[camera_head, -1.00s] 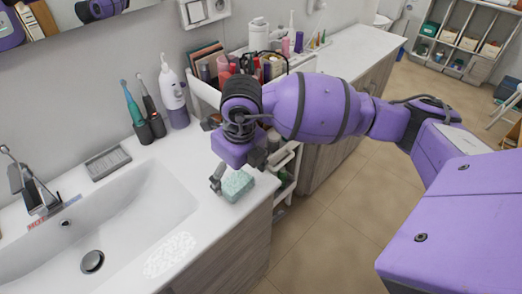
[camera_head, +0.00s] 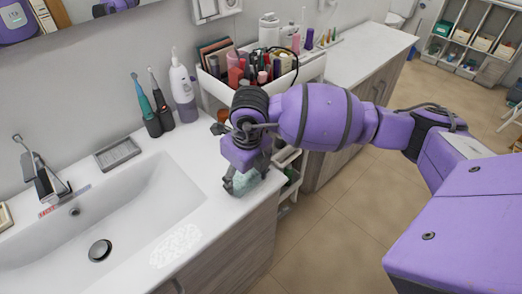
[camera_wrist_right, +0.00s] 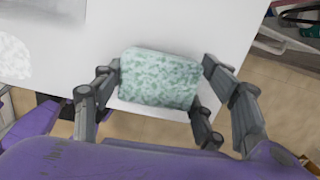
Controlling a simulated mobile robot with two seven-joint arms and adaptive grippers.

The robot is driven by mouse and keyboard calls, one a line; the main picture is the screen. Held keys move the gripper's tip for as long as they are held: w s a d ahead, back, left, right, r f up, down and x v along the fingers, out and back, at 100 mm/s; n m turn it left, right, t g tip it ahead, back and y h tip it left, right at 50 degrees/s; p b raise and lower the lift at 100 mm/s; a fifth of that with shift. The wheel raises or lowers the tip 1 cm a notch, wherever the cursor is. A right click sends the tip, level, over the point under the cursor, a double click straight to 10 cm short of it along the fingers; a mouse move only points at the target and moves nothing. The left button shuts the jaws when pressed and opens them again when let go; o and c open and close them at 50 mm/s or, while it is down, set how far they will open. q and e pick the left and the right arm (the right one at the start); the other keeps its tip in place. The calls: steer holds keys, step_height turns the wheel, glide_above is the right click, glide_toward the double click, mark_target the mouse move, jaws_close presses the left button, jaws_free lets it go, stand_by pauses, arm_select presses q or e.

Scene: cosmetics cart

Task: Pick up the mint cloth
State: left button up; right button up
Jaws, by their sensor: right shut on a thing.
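The mint cloth (camera_head: 243,183) is a small speckled green block at the right end of the white sink counter, near its front corner. In the right wrist view the mint cloth (camera_wrist_right: 160,78) lies between the fingers of my right gripper (camera_wrist_right: 158,95). In the head view my right gripper (camera_head: 246,182) points down and is shut on the cloth, hiding part of it. I cannot tell whether the cloth still touches the counter. My left gripper is not in view.
The white sink (camera_head: 120,215) is to the left, with a faucet (camera_head: 42,170) and soap dish (camera_head: 117,153). Toothbrushes (camera_head: 150,108) and a white-purple bottle (camera_head: 183,88) stand behind. A cart (camera_head: 308,68) full of cosmetics is beyond my arm. The counter's front edge is close by.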

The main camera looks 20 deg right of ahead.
steer(key=shift+w+r, duration=0.1)
steer(key=shift+r, duration=0.05)
steer(key=shift+r, duration=0.55)
step_height(320, 180, up, 2)
steer(key=shift+a+r, duration=0.1)
steer(key=shift+r, duration=0.15)
steer(key=s+a+r, duration=0.2)
steer(key=s+r, duration=0.7)
steer(key=s, duration=0.5)
steer(key=shift+a, duration=0.3)
steer(key=shift+r, duration=0.1)
